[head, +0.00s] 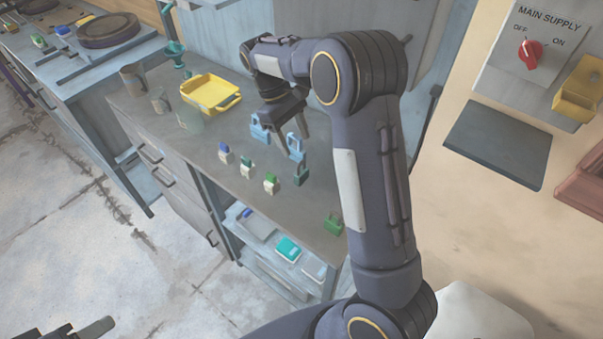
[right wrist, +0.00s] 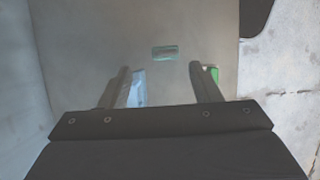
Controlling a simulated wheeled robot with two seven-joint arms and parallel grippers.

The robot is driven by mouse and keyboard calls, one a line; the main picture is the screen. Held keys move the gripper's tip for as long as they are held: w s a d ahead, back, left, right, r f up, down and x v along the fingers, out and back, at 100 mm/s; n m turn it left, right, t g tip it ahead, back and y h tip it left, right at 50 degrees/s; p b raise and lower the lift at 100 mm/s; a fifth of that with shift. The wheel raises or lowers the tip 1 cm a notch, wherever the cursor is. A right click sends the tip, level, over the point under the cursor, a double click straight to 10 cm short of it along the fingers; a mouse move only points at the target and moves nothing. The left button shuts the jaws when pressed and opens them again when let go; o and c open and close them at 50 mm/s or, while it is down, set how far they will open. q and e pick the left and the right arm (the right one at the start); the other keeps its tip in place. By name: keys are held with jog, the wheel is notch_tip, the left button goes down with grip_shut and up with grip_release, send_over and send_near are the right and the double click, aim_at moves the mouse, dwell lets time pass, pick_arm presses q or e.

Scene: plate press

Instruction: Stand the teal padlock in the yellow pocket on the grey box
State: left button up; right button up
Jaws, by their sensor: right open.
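The teal padlock (head: 300,175) stands on the grey-brown counter, below my right gripper in the head view. In the right wrist view a teal shape (right wrist: 165,52), apparently this padlock, lies ahead of and between the fingertips, apart from them. My right gripper (head: 288,140) is open and empty above the counter; its two fingers also show in the right wrist view (right wrist: 160,75). The yellow pocket (head: 578,95) is on the right side of the grey box (head: 503,50) on the wall, which carries a red switch. Part of my left gripper (head: 75,331) shows at the bottom left edge.
A blue-and-white padlock (head: 224,153), green ones (head: 270,184) and another green one (head: 333,225) stand around. A yellow tray (head: 210,93) and cups (head: 133,78) are farther back. A dark panel (head: 498,145) sits below the box.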

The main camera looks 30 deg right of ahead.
aim_at(301, 161)
jog(key=x, duration=0.4)
jog(key=shift+s+a+f+p, duration=0.25)
jog(key=shift+s+f+p, duration=0.05)
jog(key=shift+s, duration=0.05)
jog(key=shift+s+d+f, duration=0.1)
jog(key=shift+s+f, duration=0.1)
jog(key=shift+f, duration=0.35)
grip_shut()
